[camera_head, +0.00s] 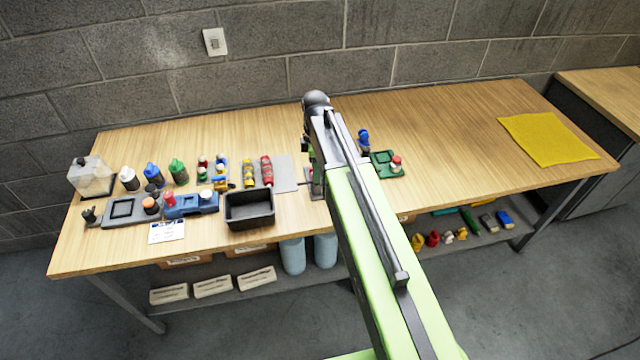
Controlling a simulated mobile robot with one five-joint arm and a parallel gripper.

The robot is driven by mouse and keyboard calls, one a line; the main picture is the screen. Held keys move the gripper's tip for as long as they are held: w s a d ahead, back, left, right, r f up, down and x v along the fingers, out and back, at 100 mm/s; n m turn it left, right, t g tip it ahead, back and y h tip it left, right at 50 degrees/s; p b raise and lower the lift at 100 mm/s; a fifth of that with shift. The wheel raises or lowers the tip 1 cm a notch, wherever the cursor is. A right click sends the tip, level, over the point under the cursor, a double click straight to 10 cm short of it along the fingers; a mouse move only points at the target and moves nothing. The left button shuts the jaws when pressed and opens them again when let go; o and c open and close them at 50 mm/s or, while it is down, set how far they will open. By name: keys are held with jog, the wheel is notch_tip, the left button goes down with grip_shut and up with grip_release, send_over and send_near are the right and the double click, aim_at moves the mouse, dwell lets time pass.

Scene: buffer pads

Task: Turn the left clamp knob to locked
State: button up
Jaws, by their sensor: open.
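No knob is labelled clearly enough for me to tell which one is the left clamp knob. A grey fixture (122,210) at the front left of the bench has a dark knob (90,214) on its left end and an orange-topped knob (151,206) on its right. Beside it, a blue fixture (186,207) carries a red knob (169,199) and a pale knob (206,196). Knob angles are too small to read. My gripper (308,148) is open over the middle of the bench, well right of these fixtures, and mostly hidden by my arm.
A black bin (250,208) stands right of the blue fixture. Several bottles, including a green one (178,172), stand behind. A green board (387,166) sits right of my arm. A yellow cloth (548,139) lies at the right; the bench between is clear.

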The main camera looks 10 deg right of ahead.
notch_tip(320, 180, down, 2)
jog(key=shift+f+b, duration=0.1)
jog(key=shift+b, duration=0.4)
jog(key=shift+c, duration=0.2)
